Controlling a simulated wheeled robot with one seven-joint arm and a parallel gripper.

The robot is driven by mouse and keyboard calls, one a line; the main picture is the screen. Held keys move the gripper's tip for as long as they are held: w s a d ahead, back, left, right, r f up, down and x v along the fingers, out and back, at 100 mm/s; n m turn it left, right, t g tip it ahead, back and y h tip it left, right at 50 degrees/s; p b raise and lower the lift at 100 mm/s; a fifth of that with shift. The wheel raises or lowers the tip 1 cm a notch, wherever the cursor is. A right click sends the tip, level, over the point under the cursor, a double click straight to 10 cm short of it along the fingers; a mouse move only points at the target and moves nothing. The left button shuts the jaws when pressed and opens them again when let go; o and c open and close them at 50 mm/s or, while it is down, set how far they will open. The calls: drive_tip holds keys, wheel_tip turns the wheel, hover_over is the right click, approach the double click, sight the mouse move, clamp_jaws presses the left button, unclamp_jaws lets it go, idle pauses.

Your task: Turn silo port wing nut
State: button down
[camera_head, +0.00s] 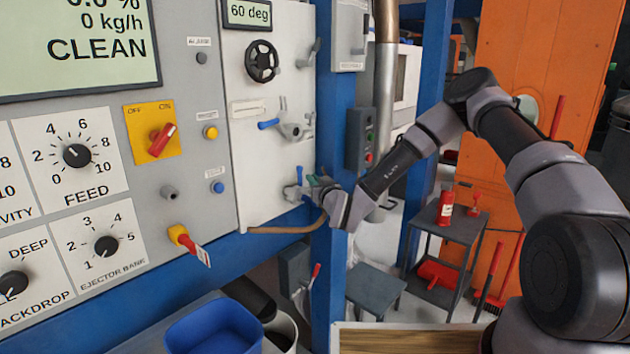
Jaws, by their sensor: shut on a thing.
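My gripper (313,186) is at the lower right of the white panel (262,150), shut on a small grey metal fitting (293,191) that looks like the wing nut. The fingers and wrist cover part of it, so its angle is hard to tell. My arm comes in from the right side of the picture.
Above sit a blue-handled valve (268,124), a black handwheel (262,61) and a "60 deg" display (249,13). A blue post (336,120) and a button box (361,139) stand close to my wrist. Below are a blue bin (214,330) and a grey stool (375,288).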

drive_tip(key=shift+a+r+m+t+h, duration=0.1)
drive_tip(key=shift+m+t+h, duration=0.2)
drive_tip(key=shift+m+h, duration=0.35)
drive_tip(key=shift+h, duration=0.45)
drive_tip(key=c, duration=0.8)
unclamp_jaws()
drive_tip(key=shift+c, duration=0.2)
drive_tip(key=shift+s, duration=0.15)
drive_tip(key=v, duration=1)
drive_tip(key=shift+s, duration=0.2)
drive_tip(key=shift+c, duration=0.4)
